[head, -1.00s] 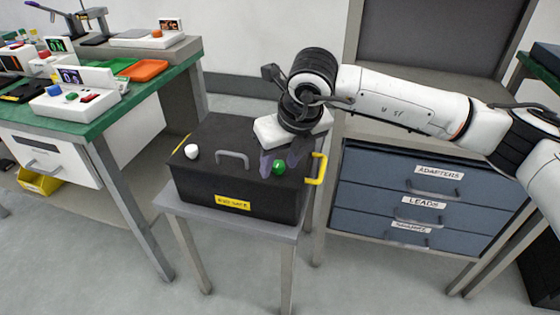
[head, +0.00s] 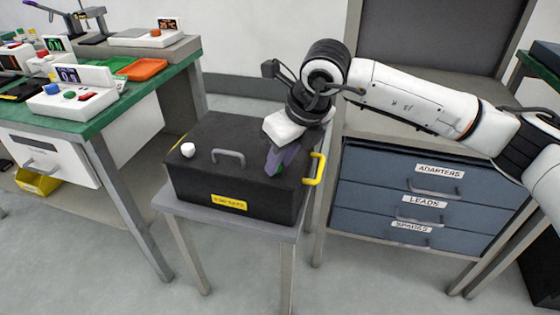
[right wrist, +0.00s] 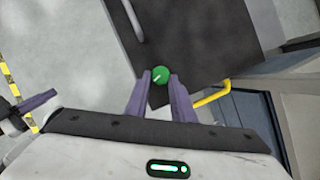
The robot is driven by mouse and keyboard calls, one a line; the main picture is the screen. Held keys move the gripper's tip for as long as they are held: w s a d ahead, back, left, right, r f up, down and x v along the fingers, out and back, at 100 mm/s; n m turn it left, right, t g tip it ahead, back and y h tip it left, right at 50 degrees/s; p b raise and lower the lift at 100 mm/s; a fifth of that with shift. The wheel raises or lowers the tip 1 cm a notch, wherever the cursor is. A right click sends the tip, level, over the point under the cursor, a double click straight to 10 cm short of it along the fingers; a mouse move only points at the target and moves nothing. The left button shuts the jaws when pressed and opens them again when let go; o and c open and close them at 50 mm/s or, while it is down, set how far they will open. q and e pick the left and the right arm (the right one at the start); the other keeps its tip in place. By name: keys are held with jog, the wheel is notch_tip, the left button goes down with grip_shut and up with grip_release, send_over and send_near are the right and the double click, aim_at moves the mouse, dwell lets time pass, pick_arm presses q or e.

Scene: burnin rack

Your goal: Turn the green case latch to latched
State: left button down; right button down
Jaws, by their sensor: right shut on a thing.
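The black case (head: 215,165) stands on a small grey stand, with its lid down. Its green latch (head: 278,170) is a round knob near the right front of the lid, partly hidden by my fingers. The right wrist view shows the latch (right wrist: 160,75) with a white line on top, slanting between lower left and upper right. My right gripper (head: 277,165) reaches down from the right and is shut on the latch, one purple finger on each side. At the left edge of the right wrist view, a purple finger seems to belong to my left gripper (right wrist: 30,108); its opening is unclear.
The lid also has a white knob (head: 188,150) and a grey handle (head: 229,155). A yellow handle (head: 317,170) stands at the case's right side, close to my gripper. A blue drawer cabinet (head: 400,195) is to the right, a green-topped bench (head: 95,122) to the left.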

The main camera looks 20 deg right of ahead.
jog(key=n, duration=0.2)
jog(key=n+g+y, duration=0.1)
jog(key=n, duration=0.1)
jog(key=shift+w+d+r+n+y, duration=0.1)
jog(key=shift+w+n+y, duration=0.1)
jog(key=shift+n+y, duration=0.1)
jog(key=n+g+p, duration=0.1)
jog(key=n, duration=0.2)
jog(key=shift+w+n+y, duration=0.15)
jog(key=shift+n+y, duration=0.25)
jog(key=n+g+p, duration=0.1)
jog(key=n, duration=0.2)
jog(key=shift+w+g, duration=0.1)
jog(key=shift+g, duration=0.2)
jog(key=n, duration=0.3)
jog(key=shift+w+d+g, duration=0.1)
jog(key=shift+g, duration=0.3)
pick_arm(q)
jog(key=shift+w+a+r+p, duration=0.15)
jog(key=shift+r+p, duration=0.15)
jog(key=shift+r, duration=0.25)
pick_arm(e)
jog(key=shift+n, duration=0.4)
jog(key=shift+d+g, duration=0.1)
jog(key=shift+g, duration=0.2)
jog(key=c, duration=1.5)
grip_release()
pick_arm(q)
jog(key=shift+s+f, duration=0.15)
jog(key=shift+s, duration=0.2)
